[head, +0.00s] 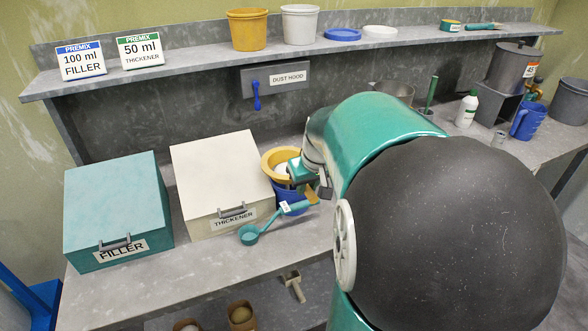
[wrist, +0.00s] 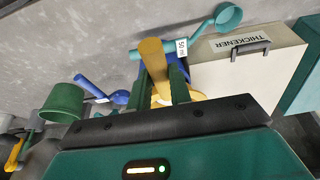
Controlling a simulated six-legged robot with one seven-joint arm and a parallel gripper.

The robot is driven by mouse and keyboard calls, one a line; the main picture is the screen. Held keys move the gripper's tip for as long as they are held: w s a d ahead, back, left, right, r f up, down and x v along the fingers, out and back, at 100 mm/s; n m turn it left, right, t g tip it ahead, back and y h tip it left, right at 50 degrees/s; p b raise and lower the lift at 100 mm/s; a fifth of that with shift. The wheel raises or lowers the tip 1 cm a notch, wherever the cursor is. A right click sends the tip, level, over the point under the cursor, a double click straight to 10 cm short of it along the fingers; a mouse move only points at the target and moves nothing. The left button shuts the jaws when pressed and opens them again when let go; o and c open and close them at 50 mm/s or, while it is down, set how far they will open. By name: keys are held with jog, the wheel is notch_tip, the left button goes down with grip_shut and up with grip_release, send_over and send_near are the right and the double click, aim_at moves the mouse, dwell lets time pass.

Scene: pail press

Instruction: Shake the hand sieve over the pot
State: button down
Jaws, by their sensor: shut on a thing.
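My gripper (head: 312,184) is shut on the yellow handle of the hand sieve (wrist: 153,60); the handle stands between the green fingers in the wrist view (wrist: 165,88). In the head view the sieve's round yellow rim (head: 269,156) shows beside my gripper, with something pale inside. It is over a blue pot (head: 290,200), partly hidden by the sieve and gripper; I cannot tell whether they touch. In the wrist view my gripper's body hides most of the sieve bowl and the pot.
A teal 50 ml scoop (head: 250,234) lies in front of the pot. The cream thickener bin (head: 215,170) and teal filler bin (head: 115,200) stand to the left. A blue scoop (wrist: 88,88) and a green bucket (wrist: 62,102) show in the wrist view. A shelf (head: 220,64) runs above.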

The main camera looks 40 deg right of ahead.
jog(key=shift+a, duration=0.15)
dwell(2.4)
jog(key=shift+r, duration=2.5)
